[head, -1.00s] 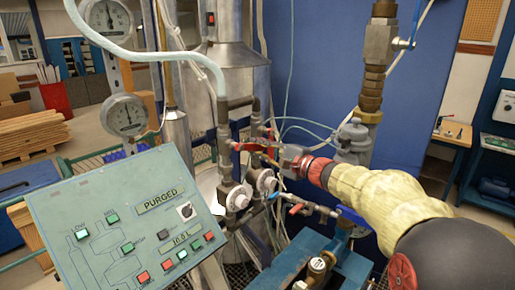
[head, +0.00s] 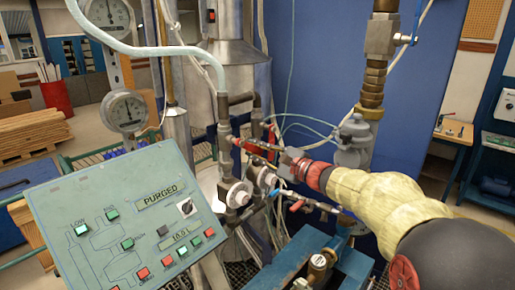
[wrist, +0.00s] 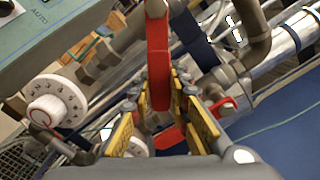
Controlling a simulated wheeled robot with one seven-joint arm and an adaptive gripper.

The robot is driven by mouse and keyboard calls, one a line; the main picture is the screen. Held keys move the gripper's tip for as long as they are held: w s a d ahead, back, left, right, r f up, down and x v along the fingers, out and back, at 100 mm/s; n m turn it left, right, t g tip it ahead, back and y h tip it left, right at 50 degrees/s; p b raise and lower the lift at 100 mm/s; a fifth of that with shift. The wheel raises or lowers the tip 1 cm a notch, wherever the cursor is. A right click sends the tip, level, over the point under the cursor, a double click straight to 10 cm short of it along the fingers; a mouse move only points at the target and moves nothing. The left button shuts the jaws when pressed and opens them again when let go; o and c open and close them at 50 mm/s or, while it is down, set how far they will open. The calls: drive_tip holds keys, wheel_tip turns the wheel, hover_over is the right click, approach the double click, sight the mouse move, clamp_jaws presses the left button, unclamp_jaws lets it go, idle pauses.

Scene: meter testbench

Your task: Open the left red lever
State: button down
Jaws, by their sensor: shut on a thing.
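In the head view the red lever (head: 257,150) slopes down to the right towards my gripper (head: 282,158). My gripper (wrist: 160,92) is shut on the lever, with a yellow-edged finger on each side. A second red lever (wrist: 218,113) lies just right of the fingers in the wrist view. The grip itself is small and partly hidden by pipework in the head view.
A white dial knob (wrist: 55,103) is left of my fingers, and metal pipes (wrist: 285,55) run close on the right. The green control panel (head: 125,225) stands at the front left. A small red handle (head: 296,206) sits below my gripper.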

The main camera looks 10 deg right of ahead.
drive_tip(key=shift+s+a+f+m+p, duration=0.35)
drive_tip(key=shift+s+a+f+m, duration=0.45)
drive_tip(key=shift+m, duration=1.05)
drive_tip(key=shift+s+a+f+m+p, duration=0.45)
drive_tip(key=shift+a+m, duration=0.6)
drive_tip(key=shift+m, duration=0.75)
drive_tip(key=shift+s+a+f+m+p, duration=0.3)
drive_tip(key=shift+s+a+f+m, duration=0.5)
drive_tip(key=shift+m, duration=1.05)
drive_tip(key=shift+w+a+r, duration=0.15)
drive_tip(key=shift+w+r, duration=0.05)
drive_tip(key=c, duration=1.7)
unclamp_jaws()
drive_tip(key=shift+r, duration=0.1)
drive_tip(key=shift+c, duration=0.2)
drive_tip(key=shift+o, duration=0.4)
drive_tip(key=shift+s, duration=0.2)
drive_tip(key=v, duration=1.1)
drive_tip(key=shift+s+d, duration=0.25)
